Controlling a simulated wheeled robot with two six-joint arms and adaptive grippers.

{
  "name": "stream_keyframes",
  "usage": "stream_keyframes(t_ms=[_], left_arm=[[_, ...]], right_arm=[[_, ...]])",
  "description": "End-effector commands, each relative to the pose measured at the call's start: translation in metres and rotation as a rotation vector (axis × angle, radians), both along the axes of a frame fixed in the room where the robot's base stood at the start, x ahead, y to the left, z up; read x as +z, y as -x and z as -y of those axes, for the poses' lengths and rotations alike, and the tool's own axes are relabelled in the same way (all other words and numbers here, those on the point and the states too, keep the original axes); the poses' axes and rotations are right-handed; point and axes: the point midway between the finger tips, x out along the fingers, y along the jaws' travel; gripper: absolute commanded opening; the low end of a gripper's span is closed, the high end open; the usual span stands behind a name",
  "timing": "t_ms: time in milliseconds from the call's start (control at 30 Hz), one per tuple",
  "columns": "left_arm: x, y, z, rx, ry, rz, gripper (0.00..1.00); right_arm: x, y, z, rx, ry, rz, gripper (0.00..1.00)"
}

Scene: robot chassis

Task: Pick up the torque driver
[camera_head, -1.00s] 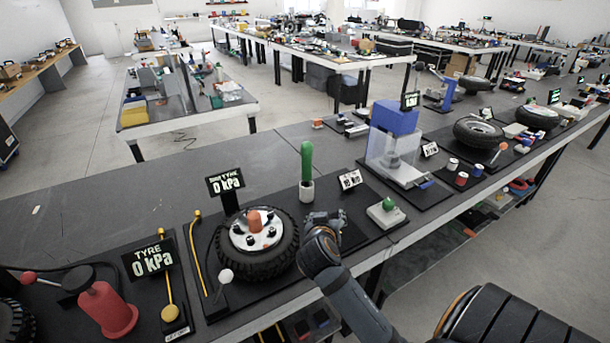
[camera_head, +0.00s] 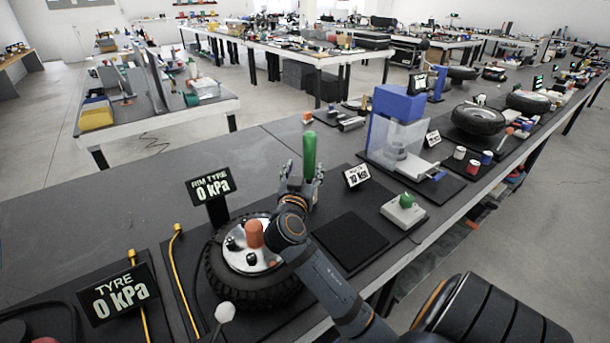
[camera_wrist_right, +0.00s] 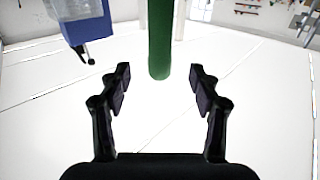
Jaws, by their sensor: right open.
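The torque driver (camera_head: 309,155) shows as a green rounded handle standing upright on the bench. It also shows in the right wrist view (camera_wrist_right: 160,40), where its rounded end sits in the gap between the fingertips. My right gripper (camera_head: 303,172) is open, with one finger on each side of the handle in the head view. In the right wrist view the open right gripper (camera_wrist_right: 160,82) has a clear gap on both sides of the handle, and neither finger touches it. The handle's lower part and its holder are mostly hidden by the gripper. My left gripper is out of view.
A tyre on a rim (camera_head: 255,285) lies below my right forearm, beside a "0 kPa" sign (camera_head: 210,187). A small sign (camera_head: 357,176), a bare black pad (camera_head: 350,242), a green-button box (camera_head: 404,209) and a blue press (camera_head: 397,125) stand to the right.

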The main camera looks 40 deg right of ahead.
Motion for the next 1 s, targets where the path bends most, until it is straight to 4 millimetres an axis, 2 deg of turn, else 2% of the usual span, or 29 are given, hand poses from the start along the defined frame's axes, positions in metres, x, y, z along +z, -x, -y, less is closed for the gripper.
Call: stream_keyframes(t_ms=[100,300,533,800,1000], left_arm=[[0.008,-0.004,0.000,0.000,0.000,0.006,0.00],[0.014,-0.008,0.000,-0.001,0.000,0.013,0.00],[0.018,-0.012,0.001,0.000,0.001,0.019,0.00],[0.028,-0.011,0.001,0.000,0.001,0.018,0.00],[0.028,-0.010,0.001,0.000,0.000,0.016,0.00]], right_arm=[[0.005,-0.011,0.013,0.000,0.008,-0.002,0.63],[0.003,-0.030,0.037,-0.001,0.003,0.000,0.63],[0.001,-0.037,0.045,-0.001,0.001,-0.001,0.63],[-0.003,-0.065,0.075,-0.001,0.002,-0.001,0.63],[-0.005,-0.068,0.078,0.000,0.000,-0.001,0.63]])
